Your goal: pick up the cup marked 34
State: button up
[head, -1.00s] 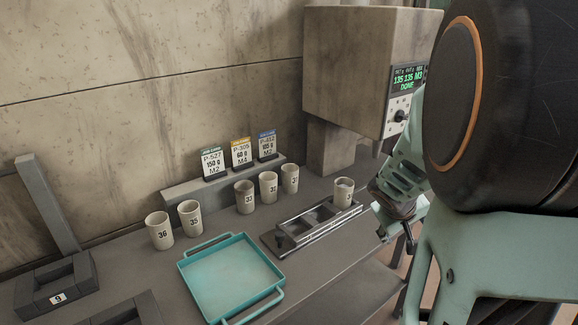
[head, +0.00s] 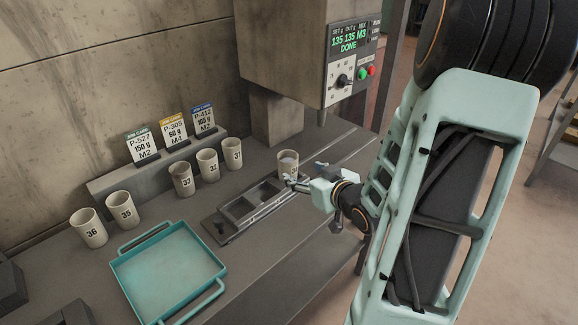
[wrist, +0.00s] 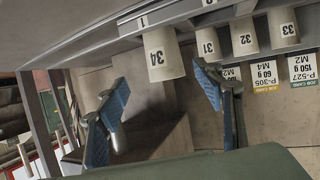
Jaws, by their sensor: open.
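The cup marked 34 (wrist: 160,55) is pale with a dark number and appears upside down in the wrist view. In the head view the cup (head: 288,161) stands upright at the right end of the dark slotted rack (head: 226,228), with something greyish inside. Its number is hidden there. My gripper (head: 299,183) is just right of and in front of the cup, low over the rack's end. In the wrist view my gripper (wrist: 158,78) has its two blue-padded fingers spread wide, with the cup ahead between their tips. Whether a finger touches it, I cannot tell.
Cups 33 (head: 181,180), 32 (head: 208,165) and 31 (head: 233,153) stand behind the rack. Cups 36 (head: 89,228) and 35 (head: 122,210) stand further left. A teal tray (head: 222,278) lies in front. A machine (head: 285,45) reading DONE overhangs behind the rack.

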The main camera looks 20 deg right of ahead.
aim_at(293, 168)
jog(key=x, duration=0.4)
jog(key=shift+w+a+f, duration=0.15)
jog(key=shift+w, duration=0.2)
jog(key=shift+f+b+x, duration=0.15)
jog(key=shift+f+x, duration=0.05)
jog(key=shift+x, duration=1.25)
jog(key=shift+f+b+x, duration=0.15)
jog(key=shift+f+x, duration=0.1)
jog(key=shift+x, duration=1.25)
jog(key=shift+s+a, duration=0.2)
jog(key=shift+r, duration=0.1)
jog(key=c, duration=1.5)
jog(key=shift+r, duration=0.25)
jog(key=shift+c, duration=0.2)
